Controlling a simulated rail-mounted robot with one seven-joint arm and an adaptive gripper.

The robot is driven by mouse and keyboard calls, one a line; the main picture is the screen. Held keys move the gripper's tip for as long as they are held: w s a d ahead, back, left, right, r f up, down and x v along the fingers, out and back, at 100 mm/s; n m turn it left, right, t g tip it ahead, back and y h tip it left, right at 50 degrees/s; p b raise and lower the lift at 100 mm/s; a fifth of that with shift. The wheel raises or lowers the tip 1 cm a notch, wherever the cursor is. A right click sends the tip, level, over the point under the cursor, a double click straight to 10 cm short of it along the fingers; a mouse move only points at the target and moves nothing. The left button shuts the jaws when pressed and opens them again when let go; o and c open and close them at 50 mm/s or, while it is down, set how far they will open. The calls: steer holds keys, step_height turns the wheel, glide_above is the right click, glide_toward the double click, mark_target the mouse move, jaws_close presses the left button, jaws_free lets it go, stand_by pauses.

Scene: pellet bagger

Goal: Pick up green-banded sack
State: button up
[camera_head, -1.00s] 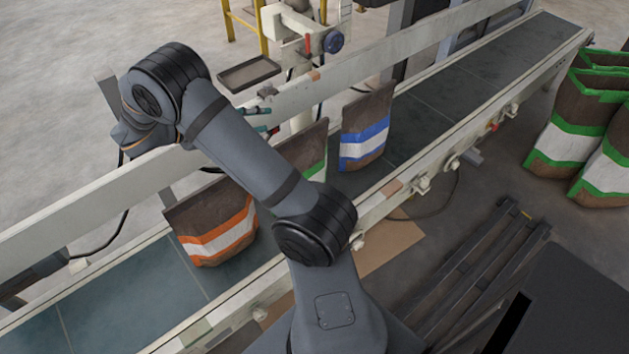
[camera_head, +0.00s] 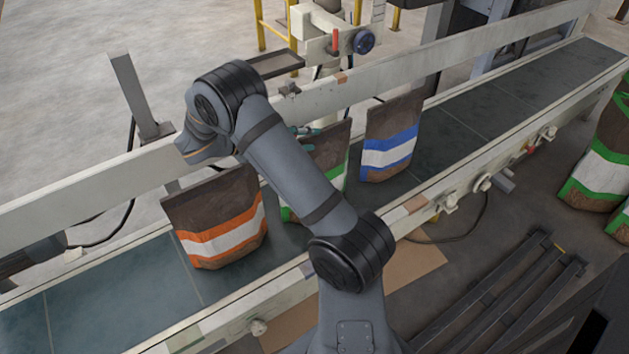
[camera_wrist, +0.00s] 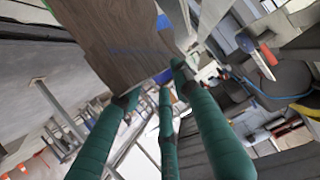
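The green-banded sack (camera_head: 335,148) stands on the conveyor between the orange-banded and blue-banded sacks. It is brown with a white band edged in green, and my arm hides much of it. My gripper (camera_head: 305,131) has teal fingers at the sack's top, partly hidden behind my arm. In the wrist view the fingers of my gripper (camera_wrist: 155,85) are spread apart, with the brown top of the sack (camera_wrist: 115,40) at their tips. I cannot tell whether they touch it.
The orange-banded sack (camera_head: 215,215) stands to the left and the blue-banded sack (camera_head: 390,138) close on the right. The conveyor (camera_head: 110,290) has pale side rails (camera_head: 120,180). More green-banded sacks (camera_head: 600,165) stand at the far right. A dark metal rack (camera_head: 500,300) lies in front.

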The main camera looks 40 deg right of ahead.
mark_target(316, 138)
steer(key=x, duration=0.4)
steer(key=shift+d+f, duration=0.1)
steer(key=shift+f, duration=0.3)
steer(key=shift+w, duration=0.1)
steer(key=shift+c, duration=1.2)
jaws_close()
steer(key=shift+r, duration=0.1)
